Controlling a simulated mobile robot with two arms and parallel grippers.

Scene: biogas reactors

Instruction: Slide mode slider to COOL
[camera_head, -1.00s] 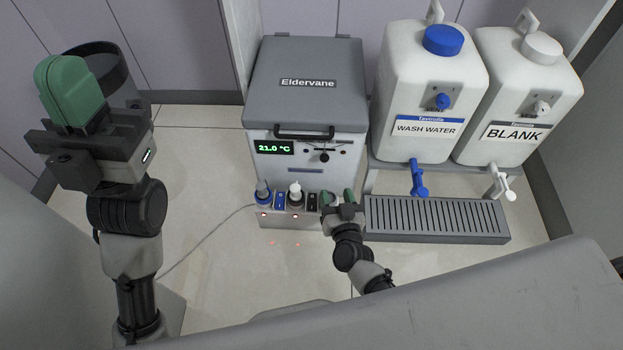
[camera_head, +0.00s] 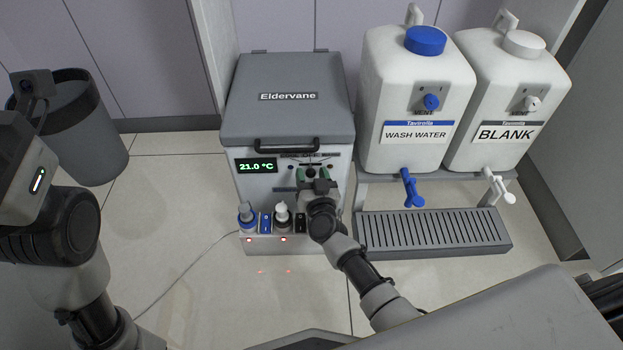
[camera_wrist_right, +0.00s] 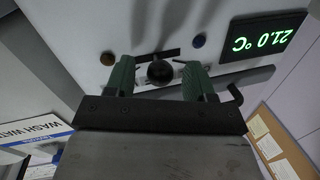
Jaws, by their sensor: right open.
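The Eldervane unit (camera_head: 285,105) is a grey-lidded white box with a green 21.0 °C display (camera_head: 256,166). Its mode slider shows as a round dark knob (camera_wrist_right: 160,72) on a short dark track on the front panel. My right gripper (camera_head: 312,174) is at that panel, open. In the right wrist view my right gripper (camera_wrist_right: 158,75) has one green finger on each side of the knob, apart from it. Whether the fingertips touch the panel is unclear. In the head view the gripper mostly hides the knob. My left gripper's body (camera_head: 22,175) is cut off at the left edge; its fingers are out of view.
A dark handle (camera_head: 300,144) juts out above the panel. Bottles (camera_head: 247,217) stand on a ledge below. The wash water tank (camera_head: 415,100), blank tank (camera_head: 508,100) and drain grate (camera_head: 433,232) are to the right. A grey bin (camera_head: 85,130) stands at left.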

